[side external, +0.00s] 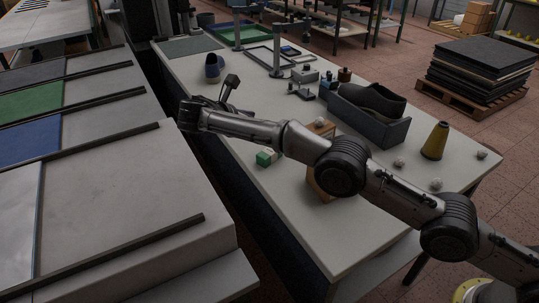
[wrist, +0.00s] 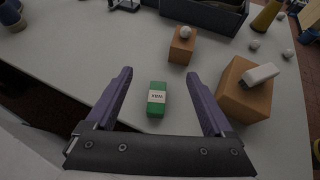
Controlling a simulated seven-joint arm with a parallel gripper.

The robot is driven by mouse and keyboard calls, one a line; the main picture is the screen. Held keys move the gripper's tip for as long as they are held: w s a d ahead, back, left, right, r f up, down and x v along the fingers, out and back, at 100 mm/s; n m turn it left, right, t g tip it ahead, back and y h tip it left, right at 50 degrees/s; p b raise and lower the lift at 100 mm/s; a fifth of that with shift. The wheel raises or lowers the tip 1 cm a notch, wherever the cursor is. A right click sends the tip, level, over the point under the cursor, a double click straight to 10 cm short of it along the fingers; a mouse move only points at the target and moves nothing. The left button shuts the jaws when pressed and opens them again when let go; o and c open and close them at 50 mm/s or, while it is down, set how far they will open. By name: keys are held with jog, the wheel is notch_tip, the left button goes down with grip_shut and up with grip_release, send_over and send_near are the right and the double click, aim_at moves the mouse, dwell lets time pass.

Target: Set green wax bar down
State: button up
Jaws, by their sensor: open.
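The green wax bar (wrist: 156,109) has a white label and lies on the pale table top (wrist: 70,60). It also shows in the side view (side external: 264,159), lying near the table's left edge. My gripper (wrist: 161,74) is open and empty. In the wrist view its two purple fingers stand apart on either side of the bar, with clear gaps and no contact. In the side view my gripper (side external: 187,117) is up and to the left of the bar, and its fingertips are hard to make out.
A small wooden block (wrist: 177,54) with a pale ball on top stands beyond the bar. A larger wooden block (wrist: 240,103) bearing a white piece (wrist: 261,74) stands to the right. A dark grey bin (side external: 360,125) holds a dark shoe-like form. A yellow cone (side external: 435,142) stands near the right edge.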

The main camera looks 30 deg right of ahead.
notch_tip(320, 180, down, 3)
jog(key=a, duration=0.2)
send_near(266, 153)
jog(key=shift+n, duration=0.3)
jog(key=x, duration=0.4)
jog(key=shift+s+d+f, duration=0.1)
jog(key=shift+d, duration=0.05)
jog(key=shift+x, duration=3.75)
jog(key=shift+c, duration=0.4)
grip_shut()
